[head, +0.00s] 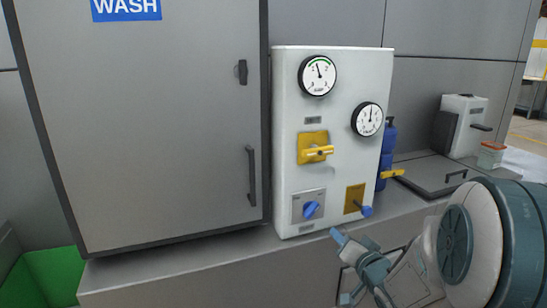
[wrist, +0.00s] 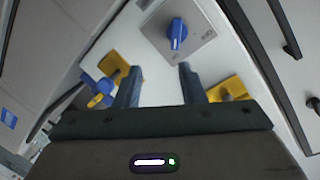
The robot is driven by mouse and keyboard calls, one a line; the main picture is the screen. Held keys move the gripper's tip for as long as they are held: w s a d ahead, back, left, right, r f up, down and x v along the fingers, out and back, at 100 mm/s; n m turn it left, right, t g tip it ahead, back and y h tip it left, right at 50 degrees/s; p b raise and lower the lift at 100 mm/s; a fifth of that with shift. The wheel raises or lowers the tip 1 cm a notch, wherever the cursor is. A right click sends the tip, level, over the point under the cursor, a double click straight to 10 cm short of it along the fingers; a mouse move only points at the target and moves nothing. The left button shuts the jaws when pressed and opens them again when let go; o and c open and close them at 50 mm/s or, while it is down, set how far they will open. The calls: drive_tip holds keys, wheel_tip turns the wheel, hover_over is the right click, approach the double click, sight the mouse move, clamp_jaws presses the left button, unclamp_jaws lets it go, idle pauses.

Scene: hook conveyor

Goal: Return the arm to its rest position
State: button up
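My gripper (head: 343,268) is at the lower right of the head view, in front of the ledge below the white control panel (head: 340,95). In the wrist view its two fingers (wrist: 158,84) are spread apart with nothing between them. The panel's blue rotary knob (head: 310,209) lies beyond the fingertips in the wrist view (wrist: 176,34), apart from them.
A grey cabinet marked WASH (head: 150,120) stands left of the panel. Two dial gauges (head: 318,76) are on the panel's upper part. A blue bottle (head: 388,140) and a dark flat lid (head: 432,172) are to its right. A green bin (head: 45,280) is at lower left.

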drive_tip(key=s+a+r+n+g+h+p, duration=0.1)
drive_tip(key=s+r+g+p, duration=0.2)
drive_tip(key=s, duration=0.5)
drive_tip(key=s+a+r+n+g+h+p, duration=0.1)
drive_tip(key=s+a+r+n+g+p, duration=0.1)
drive_tip(key=s, duration=0.5)
drive_tip(key=s+a+r+n+g+h+p, duration=0.1)
drive_tip(key=s+a+r+g+p, duration=0.1)
drive_tip(key=s+r+g+p, duration=0.3)
drive_tip(key=s+g+p, duration=0.1)
drive_tip(key=s+g, duration=0.2)
drive_tip(key=shift+s+a+n, duration=0.15)
drive_tip(key=shift+s+n, duration=0.15)
drive_tip(key=shift+n, duration=0.1)
drive_tip(key=shift+r, duration=0.1)
